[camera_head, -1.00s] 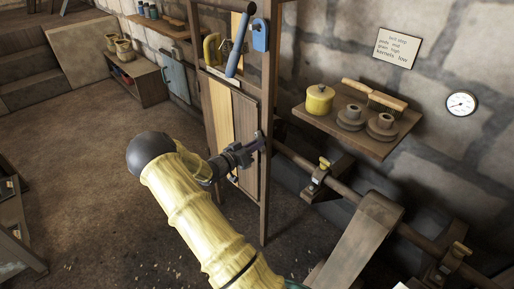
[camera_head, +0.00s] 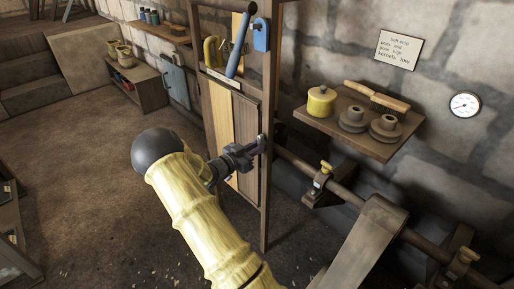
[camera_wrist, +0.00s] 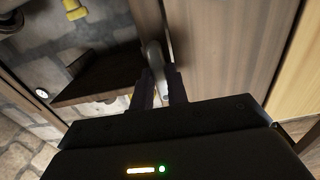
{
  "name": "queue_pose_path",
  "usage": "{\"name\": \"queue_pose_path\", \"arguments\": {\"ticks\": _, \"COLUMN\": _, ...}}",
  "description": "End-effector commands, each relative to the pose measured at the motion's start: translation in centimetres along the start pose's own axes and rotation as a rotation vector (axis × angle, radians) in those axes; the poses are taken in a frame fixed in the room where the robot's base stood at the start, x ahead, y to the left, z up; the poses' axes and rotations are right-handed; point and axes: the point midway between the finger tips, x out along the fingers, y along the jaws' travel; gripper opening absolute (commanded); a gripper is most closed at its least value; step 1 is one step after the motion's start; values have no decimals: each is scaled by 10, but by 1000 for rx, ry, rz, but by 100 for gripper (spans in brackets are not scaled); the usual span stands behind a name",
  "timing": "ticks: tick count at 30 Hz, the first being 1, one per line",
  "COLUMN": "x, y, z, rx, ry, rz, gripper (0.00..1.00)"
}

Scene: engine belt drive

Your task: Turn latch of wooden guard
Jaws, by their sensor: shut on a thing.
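The wooden guard (camera_head: 246,140) is a tall panel of light and dark boards in a dark post frame; its boards also fill the right of the wrist view (camera_wrist: 225,50). The latch (camera_wrist: 154,52) is a small grey metal piece at the guard's edge by the post. In the head view the latch (camera_head: 262,138) is small and partly hidden by my gripper. My gripper (camera_wrist: 160,84) has its dark fingers shut on the latch, one on each side. In the head view my gripper (camera_head: 257,147) reaches the guard's right edge.
Tools hang above the guard. The floor at left is open.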

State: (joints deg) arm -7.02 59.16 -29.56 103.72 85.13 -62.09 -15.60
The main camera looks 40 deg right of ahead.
Motion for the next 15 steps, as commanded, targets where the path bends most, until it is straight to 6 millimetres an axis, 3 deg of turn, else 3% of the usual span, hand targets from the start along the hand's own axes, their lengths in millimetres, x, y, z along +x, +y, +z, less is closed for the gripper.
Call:
{"name": "queue_pose_path", "arguments": {"ticks": 3, "x": -4, "y": -3, "z": 3, "rx": 0, "ry": -8, "rz": -8, "gripper": 0}}
{"name": "queue_pose_path", "arguments": {"ticks": 4, "x": -4, "y": -3, "z": 3, "rx": 0, "ry": -8, "rz": -8, "gripper": 21}}
{"name": "queue_pose_path", "arguments": {"ticks": 6, "x": -3, "y": -2, "z": 3, "rx": 0, "ry": -7, "rz": -7, "gripper": 35}}
{"name": "queue_pose_path", "arguments": {"ticks": 15, "x": 0, "y": 0, "z": 1, "rx": 0, "ry": -2, "rz": 0, "gripper": 37}}
